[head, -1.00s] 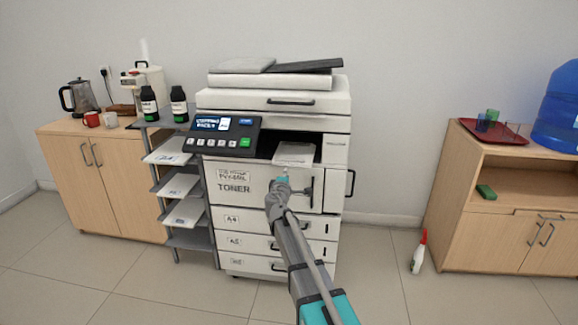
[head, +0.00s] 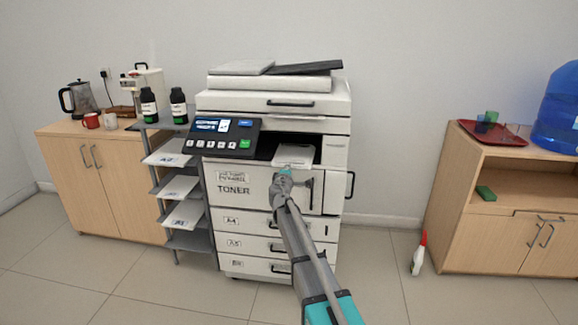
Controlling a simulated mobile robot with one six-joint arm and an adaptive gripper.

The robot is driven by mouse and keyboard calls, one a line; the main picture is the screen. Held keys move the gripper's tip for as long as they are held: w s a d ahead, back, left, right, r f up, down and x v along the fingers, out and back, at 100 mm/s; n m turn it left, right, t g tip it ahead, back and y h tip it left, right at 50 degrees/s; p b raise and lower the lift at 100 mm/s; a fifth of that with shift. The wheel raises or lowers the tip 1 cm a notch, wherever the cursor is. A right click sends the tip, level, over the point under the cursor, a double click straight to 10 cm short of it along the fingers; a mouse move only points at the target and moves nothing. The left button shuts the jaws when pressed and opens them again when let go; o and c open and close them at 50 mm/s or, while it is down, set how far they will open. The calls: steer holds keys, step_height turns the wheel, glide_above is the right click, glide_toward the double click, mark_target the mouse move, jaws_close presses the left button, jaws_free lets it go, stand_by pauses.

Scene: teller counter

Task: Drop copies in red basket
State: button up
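A white stack of copies (head: 294,154) lies in the output slot of the large white copier (head: 272,104). My gripper (head: 286,172) is in front of the copier, just below the near edge of the copies in the picture. Its fingers are small and mostly hidden by my own arm, so I cannot tell whether they are open or touch the paper. No red basket shows in this view.
A grey shelf rack (head: 177,240) with paper stacks and two dark bottles stands left of the copier. A wooden cabinet (head: 90,185) is at far left. Another cabinet (head: 500,225) at right bears a red tray (head: 508,139). A spray bottle (head: 419,254) stands on the floor.

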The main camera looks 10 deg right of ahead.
mark_target(289, 159)
steer(key=shift+x, duration=1.9)
jaws_close()
steer(key=shift+r+p, duration=1.35)
steer(key=shift+f, duration=0.1)
steer(key=shift+s, duration=0.1)
